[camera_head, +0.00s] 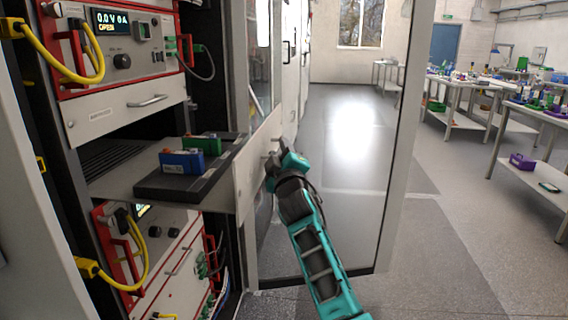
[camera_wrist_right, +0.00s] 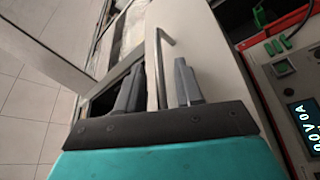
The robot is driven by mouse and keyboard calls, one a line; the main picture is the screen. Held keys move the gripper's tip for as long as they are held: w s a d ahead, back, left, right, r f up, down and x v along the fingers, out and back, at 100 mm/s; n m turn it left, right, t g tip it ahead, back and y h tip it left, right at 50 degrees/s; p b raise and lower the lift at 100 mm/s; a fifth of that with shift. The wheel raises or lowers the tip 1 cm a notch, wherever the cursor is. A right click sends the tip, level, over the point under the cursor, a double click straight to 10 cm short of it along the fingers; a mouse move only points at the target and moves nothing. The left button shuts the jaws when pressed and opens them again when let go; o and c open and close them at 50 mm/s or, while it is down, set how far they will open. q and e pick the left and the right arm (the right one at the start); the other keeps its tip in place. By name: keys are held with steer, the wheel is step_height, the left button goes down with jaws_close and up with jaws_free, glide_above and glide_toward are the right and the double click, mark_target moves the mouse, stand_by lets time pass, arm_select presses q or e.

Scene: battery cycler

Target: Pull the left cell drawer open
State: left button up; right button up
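The cell drawer (camera_head: 115,182) stands out of the rack on the left, with its pale front panel (camera_head: 247,180) facing right. A black tray (camera_head: 222,163) on it carries a blue cell block (camera_head: 182,162) and a green one (camera_head: 203,144). My right gripper (camera_head: 274,160) is at the front panel. In the right wrist view, the two grey fingers (camera_wrist_right: 160,80) are apart, with the drawer's bar handle (camera_wrist_right: 163,38) between them. A gap shows between the handle and the right finger. My left gripper is not in view.
A shut drawer (camera_head: 125,108) sits above the open one, under a red-framed cycler unit (camera_head: 125,45). Another red unit (camera_head: 165,255) with yellow cables is below. A glass cabinet door (camera_head: 395,150) stands open behind my right arm. Benches stand farther right beyond clear floor.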

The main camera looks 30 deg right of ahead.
steer(key=v, duration=1.2)
steer(key=shift+s, duration=0.3)
steer(key=shift+f, duration=0.1)
steer(key=s+a+f+m+g+y, duration=0.1)
steer(key=s+a+f+y, duration=0.15)
steer(key=f, duration=0.45)
steer(key=s+a+f+g+y, duration=0.1)
steer(key=s+a+f+g, duration=0.15)
steer(key=f, duration=0.45)
steer(key=s+a+f+m+g+y, duration=0.1)
steer(key=s+a+f+y, duration=0.1)
steer(key=s+f, duration=0.35)
steer(key=s+a+f+m+g+y, duration=0.1)
steer(key=s+a+f+g, duration=0.1)
steer(key=s+f, duration=0.4)
steer(key=s+a+f+m+g+y, duration=0.2)
steer(key=s+a+f, duration=0.1)
steer(key=s+f, duration=0.4)
steer(key=shift+f, duration=0.9)
